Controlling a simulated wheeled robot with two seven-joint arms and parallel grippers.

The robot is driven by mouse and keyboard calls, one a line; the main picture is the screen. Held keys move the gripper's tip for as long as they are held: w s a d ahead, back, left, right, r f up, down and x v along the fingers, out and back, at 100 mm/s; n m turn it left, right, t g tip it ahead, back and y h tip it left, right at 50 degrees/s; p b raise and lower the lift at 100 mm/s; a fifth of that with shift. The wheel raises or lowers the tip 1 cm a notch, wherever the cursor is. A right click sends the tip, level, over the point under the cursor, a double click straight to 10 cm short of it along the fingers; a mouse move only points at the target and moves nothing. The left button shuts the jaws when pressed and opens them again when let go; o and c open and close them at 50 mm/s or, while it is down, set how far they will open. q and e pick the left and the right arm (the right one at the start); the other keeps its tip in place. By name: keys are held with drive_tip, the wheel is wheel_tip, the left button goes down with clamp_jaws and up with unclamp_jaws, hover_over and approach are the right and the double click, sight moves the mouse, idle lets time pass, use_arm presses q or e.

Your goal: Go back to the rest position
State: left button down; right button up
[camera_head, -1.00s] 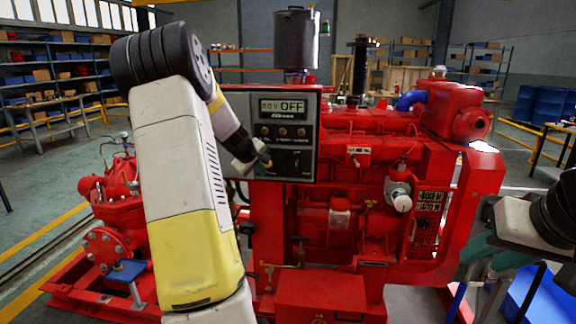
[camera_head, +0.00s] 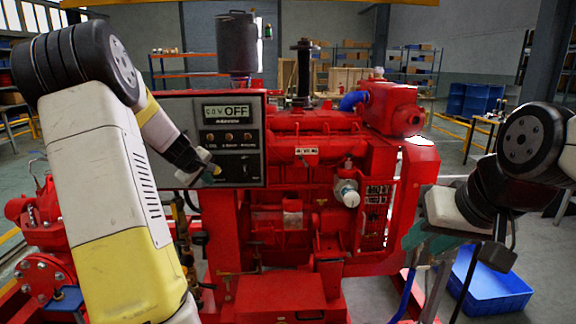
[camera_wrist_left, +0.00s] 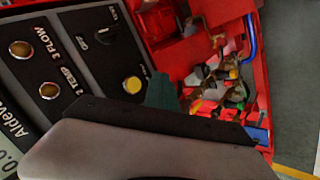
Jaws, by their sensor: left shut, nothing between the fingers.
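My left arm rises at the left of the head view and bends down to my left gripper (camera_head: 212,172), which is shut and empty in front of the lower part of the grey control panel (camera_head: 222,110). I cannot tell whether it touches the panel. In the left wrist view, a teal fingertip (camera_wrist_left: 162,92) shows beside a yellow button (camera_wrist_left: 132,85) on the panel. My right gripper (camera_head: 436,285) hangs down at the lower right, clear of the engine; its fingertips are not shown clearly.
The red pumpset engine (camera_head: 300,205) fills the middle, with a red pump (camera_head: 40,275) at the far left. A blue bin (camera_head: 510,293) stands on the floor at the right.

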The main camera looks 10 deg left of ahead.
use_arm(q)
drive_tip(key=s+d+r+m+g+h, duration=0.1)
drive_tip(key=s+d+r+m, duration=0.2)
drive_tip(key=s+d+r, duration=0.45)
drive_tip(key=s+d+r+m+h, duration=0.15)
drive_tip(key=s+d+m, duration=0.25)
drive_tip(key=d, duration=0.7)
drive_tip(key=s+d+m+g, duration=0.1)
drive_tip(key=s+d+m, duration=0.2)
drive_tip(key=s, duration=0.8)
drive_tip(key=s+d+m, duration=0.3)
drive_tip(key=s+d, duration=0.2)
drive_tip(key=s, duration=0.6)
drive_tip(key=shift+d+f+g, duration=0.35)
drive_tip(key=shift+d+g, duration=0.05)
drive_tip(key=c, duration=2.2)
unclamp_jaws()
drive_tip(key=c, duration=1.4)
unclamp_jaws()
